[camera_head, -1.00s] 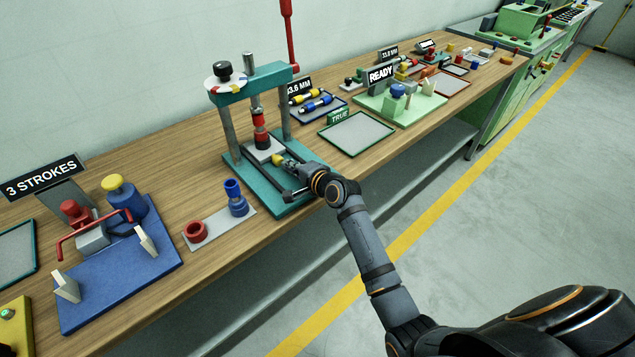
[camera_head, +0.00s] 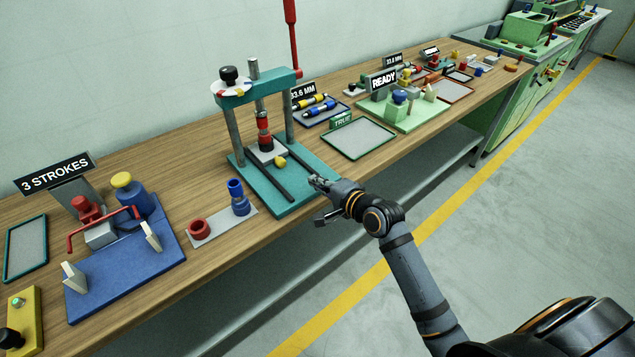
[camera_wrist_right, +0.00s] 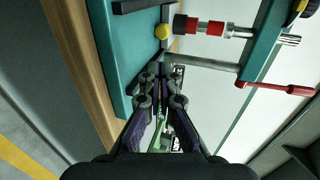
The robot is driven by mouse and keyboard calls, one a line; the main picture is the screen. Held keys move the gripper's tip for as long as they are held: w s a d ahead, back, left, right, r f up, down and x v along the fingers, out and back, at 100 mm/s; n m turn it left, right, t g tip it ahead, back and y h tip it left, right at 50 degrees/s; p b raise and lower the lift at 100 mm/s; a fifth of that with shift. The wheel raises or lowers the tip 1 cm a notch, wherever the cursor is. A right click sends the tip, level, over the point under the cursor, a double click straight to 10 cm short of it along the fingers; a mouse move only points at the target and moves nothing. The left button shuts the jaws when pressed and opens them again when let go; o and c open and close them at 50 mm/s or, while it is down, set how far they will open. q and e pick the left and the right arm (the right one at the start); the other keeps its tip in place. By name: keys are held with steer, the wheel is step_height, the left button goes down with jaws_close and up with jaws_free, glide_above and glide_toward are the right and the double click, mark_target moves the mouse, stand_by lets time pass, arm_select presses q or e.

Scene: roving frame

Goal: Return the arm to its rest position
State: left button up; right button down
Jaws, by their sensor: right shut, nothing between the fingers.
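My right gripper (camera_head: 316,181) is shut and empty at the front edge of the teal press (camera_head: 292,200). In the right wrist view its fingertips (camera_wrist_right: 161,72) are together, pointing toward the press base. My right arm reaches in from the lower right. A yellow knob (camera_head: 281,162) sits on the press's pale block, a short way beyond the fingertips; it also shows in the right wrist view (camera_wrist_right: 162,31). My left gripper is out of view.
A blue fixture (camera_head: 125,262) and a grey plate with red and blue rings (camera_head: 217,228) lie left of the press. A framed grey tray (camera_head: 358,137) and a green fixture (camera_head: 405,115) stand to its right. Open floor (camera_head: 520,215) lies in front of the wooden bench.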

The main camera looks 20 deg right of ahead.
steer(key=shift+s, duration=0.1)
stand_by(0.3)
steer(key=s+d+f+n+g+h, duration=0.3)
steer(key=s+f+n+g, duration=0.35)
steer(key=s, duration=0.65)
steer(key=s+d+f+n+g+h, duration=0.35)
steer(key=s+f+n, duration=0.45)
steer(key=s, duration=0.5)
step_height(320, 180, down, 24)
steer(key=s+d+g, duration=0.1)
steer(key=d, duration=0.1)
steer(key=s+d+f+g, duration=0.1)
steer(key=s+f, duration=1.5)
steer(key=s, duration=0.3)
steer(key=shift+s+d+f+g+y, duration=0.15)
steer(key=shift+d+f+g+y, duration=0.15)
steer(key=shift+f+y, duration=0.05)
